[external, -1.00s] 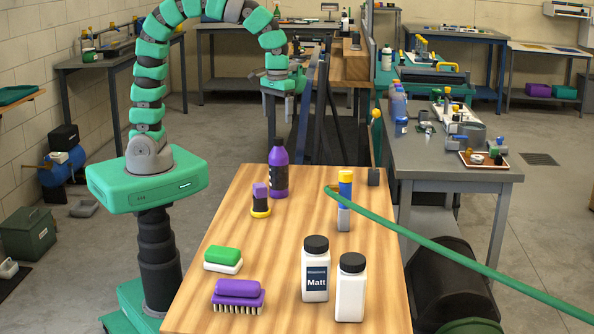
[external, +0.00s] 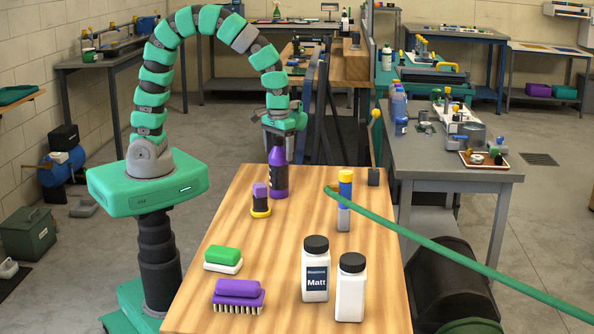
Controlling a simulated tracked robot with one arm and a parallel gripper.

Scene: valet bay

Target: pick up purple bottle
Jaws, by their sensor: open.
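The purple bottle (external: 279,180) stands upright near the far end of the wooden table (external: 225,292). It has a dark label on its side. My gripper (external: 279,136) points down at the bottle's top, and its fingers cover the cap and neck. The jaws are open. I cannot tell whether a finger touches the bottle.
A small purple, black and yellow item (external: 260,201) stands just in front of the bottle. A yellow-and-blue-topped item (external: 344,198) stands to the right, with a green hose (external: 440,245) passing by it. White bottles (external: 315,272) and brushes (external: 238,296) occupy the near end.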

